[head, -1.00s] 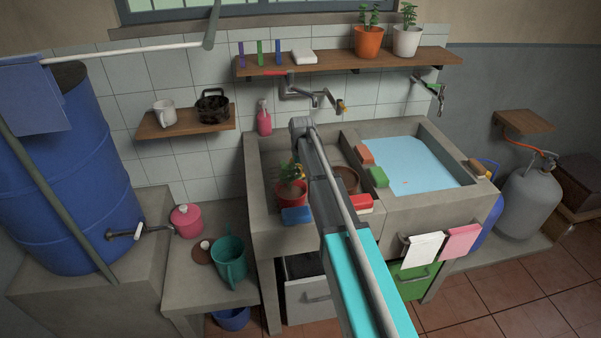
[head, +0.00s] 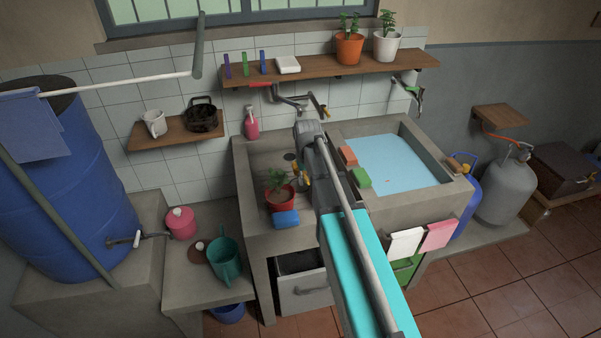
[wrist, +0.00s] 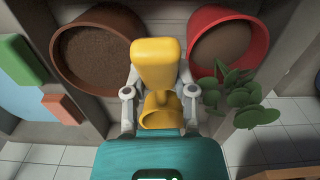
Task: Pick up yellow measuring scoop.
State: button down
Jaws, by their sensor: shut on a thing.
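The yellow measuring scoop (wrist: 158,62) is between my gripper's two fingers in the wrist view, with its rounded yellow end up and its open cup lower down. My gripper (wrist: 160,92) is shut on it. A brown pot of soil (wrist: 98,45) lies behind at the left and a red pot (wrist: 228,42) with a green plant at the right; the scoop looks apart from both. In the head view my arm hides most of the gripper; a small yellow patch shows beside it near the red pot (head: 280,198), too small to name surely.
A concrete sink unit (head: 250,222) has a water basin (head: 390,163) on the right. Green (head: 361,178) and orange (head: 348,156) blocks sit on its divider. A blue block (head: 285,219) is on the front edge. Wall taps (head: 318,104) and a shelf (head: 330,68) stand behind.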

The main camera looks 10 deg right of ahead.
jog(key=shift+s+d+r, duration=0.1)
jog(key=shift+s+r, duration=0.1)
jog(key=shift+s, duration=0.2)
jog(key=c, duration=1)
grip_release()
grip_shut()
jog(key=shift+w, duration=0.1)
